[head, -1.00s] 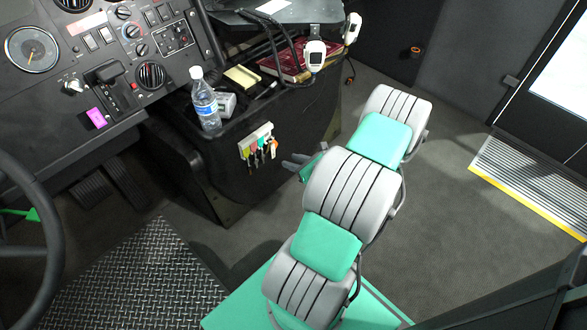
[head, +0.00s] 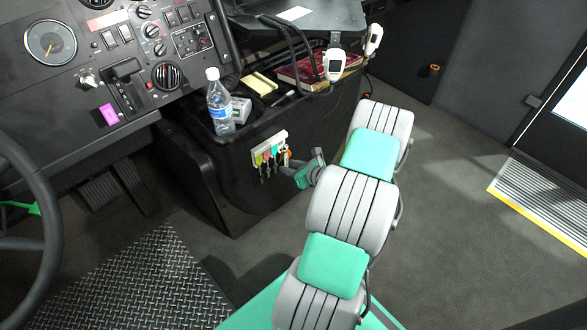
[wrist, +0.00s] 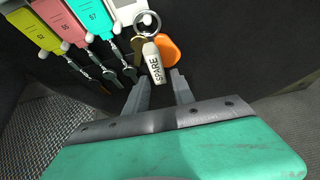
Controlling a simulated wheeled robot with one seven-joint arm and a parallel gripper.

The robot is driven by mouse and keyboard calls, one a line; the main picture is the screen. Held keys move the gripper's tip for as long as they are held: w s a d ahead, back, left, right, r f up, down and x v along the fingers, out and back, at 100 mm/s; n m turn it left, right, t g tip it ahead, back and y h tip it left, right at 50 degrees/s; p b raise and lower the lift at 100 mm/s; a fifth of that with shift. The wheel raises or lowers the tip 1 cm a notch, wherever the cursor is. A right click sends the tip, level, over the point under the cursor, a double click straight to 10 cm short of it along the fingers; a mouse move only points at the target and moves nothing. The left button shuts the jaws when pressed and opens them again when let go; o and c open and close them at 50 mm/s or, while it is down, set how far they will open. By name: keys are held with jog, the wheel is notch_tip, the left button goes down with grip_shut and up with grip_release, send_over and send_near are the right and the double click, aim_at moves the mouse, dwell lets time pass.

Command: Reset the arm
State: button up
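My gripper (head: 286,171) is in front of the key rack on the side of the dark console. In the wrist view, its two grey fingers (wrist: 160,88) stand apart with a gap between them. A key ring with a pale tag marked SPARE and an orange fob (wrist: 170,50) hangs just beyond the fingertips. I see no finger closed on it. My arm (head: 347,205), grey with green panels, reaches from the bottom of the head view up and bends back toward the rack.
The key rack (head: 268,148) holds several coloured tags and keys. A water bottle (head: 220,107), a yellow notepad (head: 258,84) and a red book (head: 300,72) sit on the console. The steering wheel (head: 45,225) is at left. The floor (head: 460,235) at right is clear.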

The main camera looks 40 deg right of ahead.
grip_shut()
jog(key=shift+r+p, duration=0.3)
jog(key=shift+p, duration=0.1)
jog(key=shift+s, duration=0.1)
dwell(0.5)
jog(key=shift+s, duration=1.05)
jog(key=shift+s+p, duration=0.8)
jog(key=shift+s, duration=1.7)
jog(key=shift+d, duration=0.1)
